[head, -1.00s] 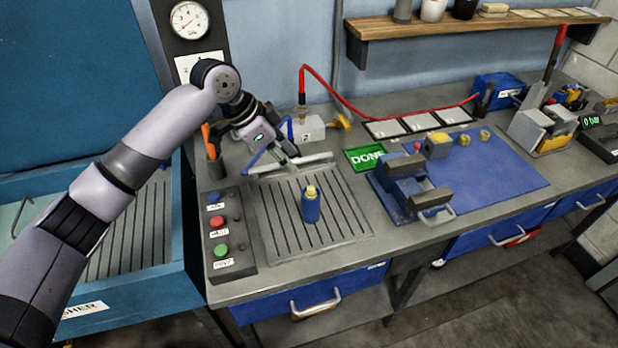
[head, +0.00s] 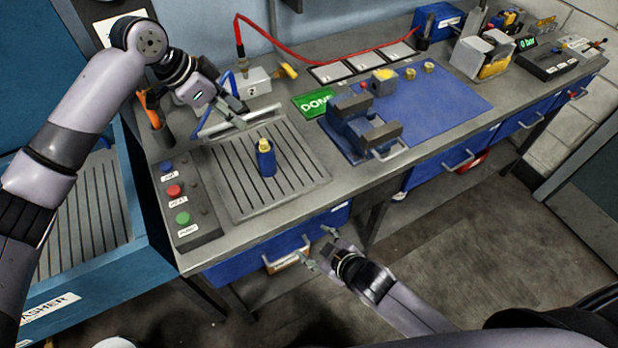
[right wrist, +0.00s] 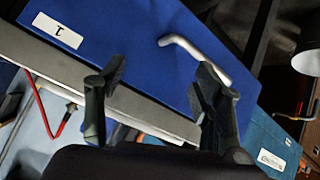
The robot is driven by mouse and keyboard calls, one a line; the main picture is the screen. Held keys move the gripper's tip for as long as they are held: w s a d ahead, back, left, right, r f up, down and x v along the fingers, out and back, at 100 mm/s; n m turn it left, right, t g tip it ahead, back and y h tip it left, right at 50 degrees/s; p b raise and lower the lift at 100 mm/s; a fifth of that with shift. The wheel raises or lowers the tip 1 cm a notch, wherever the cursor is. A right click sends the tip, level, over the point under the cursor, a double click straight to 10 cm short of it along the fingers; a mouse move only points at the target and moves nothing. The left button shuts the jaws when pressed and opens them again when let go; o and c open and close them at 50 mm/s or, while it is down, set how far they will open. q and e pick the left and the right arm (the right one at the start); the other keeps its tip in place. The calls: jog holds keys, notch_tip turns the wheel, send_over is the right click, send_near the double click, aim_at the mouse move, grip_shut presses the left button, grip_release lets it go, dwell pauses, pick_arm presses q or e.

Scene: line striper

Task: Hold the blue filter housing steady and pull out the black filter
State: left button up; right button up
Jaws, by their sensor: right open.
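A small upright blue cylinder with a yellow top (head: 265,160), which looks like the blue filter housing, stands on the slotted grey tray (head: 307,172). No black filter can be made out on it. My left gripper (head: 238,112) is behind and left of the cylinder, near the tray's back edge and apart from it; its opening is too small to judge. My right gripper (head: 320,249) is open and empty, low in front of the bench drawer (head: 235,266). The right wrist view shows its two fingers (right wrist: 160,98) spread before the blue drawer front (right wrist: 140,45) and its handle (right wrist: 195,60).
A button panel (head: 180,205) lies left of the tray. A blue vise (head: 362,130) stands on the right, beside a blue mat (head: 450,100). A green DONE sign (head: 316,103) lies behind. The bench's front edge and drawer handles are close to my right gripper.

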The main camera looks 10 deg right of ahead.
aim_at(272, 159)
jog(key=w+r+m+t+y, duration=0.15)
jog(key=w+r, duration=0.25)
jog(key=r, duration=0.5)
jog(key=w+r+m+t+y, duration=0.1)
jog(key=w+r+y, duration=0.15)
jog(key=r, duration=0.55)
jog(key=shift+h, duration=0.5)
jog(key=x, duration=1.8)
jog(key=shift+a+r, duration=0.2)
jog(key=shift+r, duration=0.15)
jog(key=shift+c, duration=0.5)
